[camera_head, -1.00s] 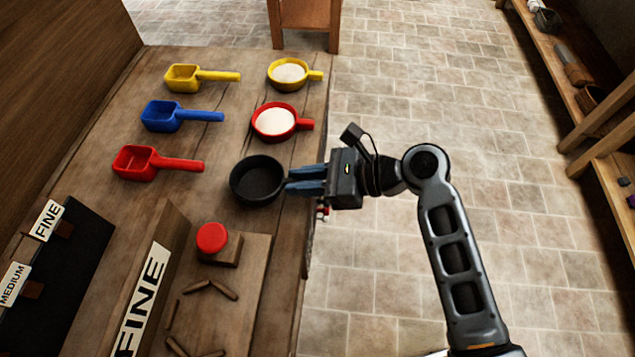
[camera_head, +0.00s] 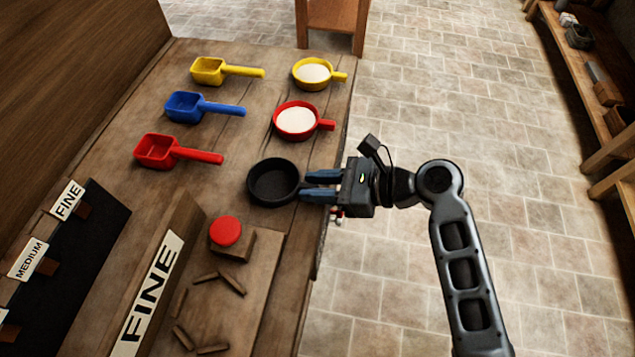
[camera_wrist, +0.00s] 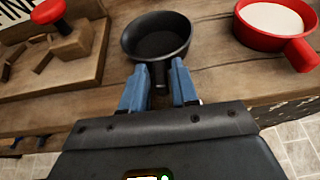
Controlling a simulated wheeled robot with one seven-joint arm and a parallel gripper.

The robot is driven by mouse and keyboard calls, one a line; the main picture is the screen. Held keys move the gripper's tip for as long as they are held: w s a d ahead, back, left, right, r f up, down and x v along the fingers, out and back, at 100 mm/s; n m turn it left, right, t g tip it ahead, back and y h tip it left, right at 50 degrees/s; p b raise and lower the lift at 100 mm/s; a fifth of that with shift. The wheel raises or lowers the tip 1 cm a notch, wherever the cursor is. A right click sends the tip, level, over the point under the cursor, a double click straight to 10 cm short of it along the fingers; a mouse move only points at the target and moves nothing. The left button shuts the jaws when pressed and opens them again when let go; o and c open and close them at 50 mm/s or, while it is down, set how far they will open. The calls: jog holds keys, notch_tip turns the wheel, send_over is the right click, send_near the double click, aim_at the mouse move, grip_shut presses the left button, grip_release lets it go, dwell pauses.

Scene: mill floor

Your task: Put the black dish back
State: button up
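The black dish (camera_head: 274,194) is a round, empty pan standing level on the wooden table, near its right edge. It also shows in the wrist view (camera_wrist: 157,45), with its short handle pointing towards my gripper. My gripper (camera_head: 304,187) is just right of the dish, low over the table edge. Its blue fingers are apart, one on each side of the handle, with a visible gap to it in the wrist view (camera_wrist: 160,68). In the head view the handle is mostly hidden between the fingers.
A red dish (camera_head: 322,125) and a yellow dish (camera_head: 338,77), both with white contents, stand in line beyond the black one. Yellow, blue and red scoops (camera_head: 195,154) lie to the left. A red-knobbed block (camera_head: 226,231) and a "FINE" board (camera_head: 150,290) are nearer.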

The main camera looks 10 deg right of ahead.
jog(key=o, duration=0.4)
jog(key=shift+c, duration=0.2)
jog(key=v, duration=0.7)
jog(key=shift+s+d, duration=0.15)
jog(key=shift+d, duration=0.2)
jog(key=shift+r, duration=0.15)
jog(key=s+d+f+n+t+h, duration=0.3)
jog(key=s+f+n+h, duration=0.15)
jog(key=s, duration=0.45)
jog(key=s+d+f+n+t+h, duration=0.25)
jog(key=s+h, duration=0.25)
jog(key=s, duration=0.3)
jog(key=s+d+r+n+t+h, duration=0.1)
jog(key=s+d+r+n+t, duration=0.1)
jog(key=s+r+n, duration=0.4)
jog(key=s+d+r+n+t+h, duration=0.2)
jog(key=s+r+n, duration=0.5)
jog(key=r+n, duration=0.2)
jog(key=shift+d+r, duration=0.4)
jog(key=shift+r, duration=0.15)
